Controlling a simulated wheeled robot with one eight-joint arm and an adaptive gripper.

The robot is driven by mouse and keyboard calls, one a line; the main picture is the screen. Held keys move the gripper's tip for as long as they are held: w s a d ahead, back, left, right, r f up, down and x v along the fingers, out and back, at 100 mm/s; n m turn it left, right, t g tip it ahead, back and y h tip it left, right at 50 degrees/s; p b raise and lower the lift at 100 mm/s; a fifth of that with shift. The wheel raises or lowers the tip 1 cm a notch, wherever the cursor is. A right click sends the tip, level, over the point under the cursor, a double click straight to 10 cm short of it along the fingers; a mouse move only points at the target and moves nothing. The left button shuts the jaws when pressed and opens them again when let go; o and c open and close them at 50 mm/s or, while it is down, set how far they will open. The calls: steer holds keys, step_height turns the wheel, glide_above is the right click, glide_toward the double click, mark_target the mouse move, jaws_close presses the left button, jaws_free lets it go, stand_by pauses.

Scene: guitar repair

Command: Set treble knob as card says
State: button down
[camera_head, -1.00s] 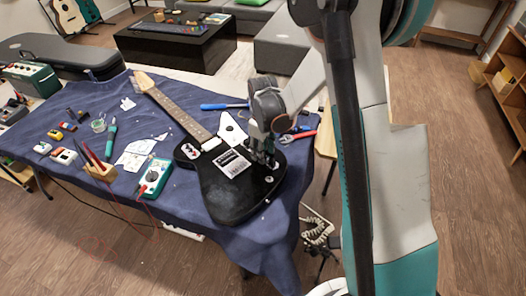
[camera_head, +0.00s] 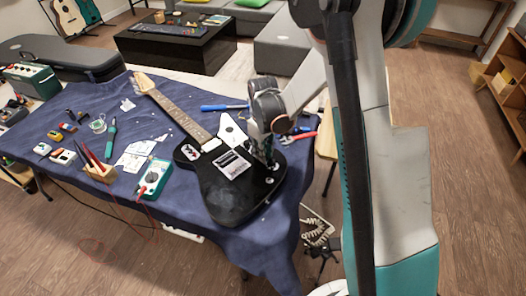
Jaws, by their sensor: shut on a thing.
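A black electric guitar (camera_head: 225,203) lies on the blue cloth, its neck pointing to the upper left. My gripper (camera_head: 268,163) points down at the right side of the guitar body, over the control knobs. It is shut on a small knob there, which the fingers hide. A small light knob (camera_head: 269,181) shows just in front of the fingertips. I cannot tell from its markings which knob is the treble knob.
The blue cloth-covered table (camera_head: 110,190) also holds a teal multimeter (camera_head: 153,178), white paper sheets (camera_head: 135,155), a wooden tool block (camera_head: 99,173) and several small boxes. A blue-handled tool (camera_head: 222,106) and red-handled pliers (camera_head: 298,137) lie behind the guitar.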

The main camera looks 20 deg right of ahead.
steer(key=c, duration=1.5)
jaws_free()
steer(key=shift+o, duration=0.2)
steer(key=shift+r, duration=0.1)
step_height(320, 180, up, 12)
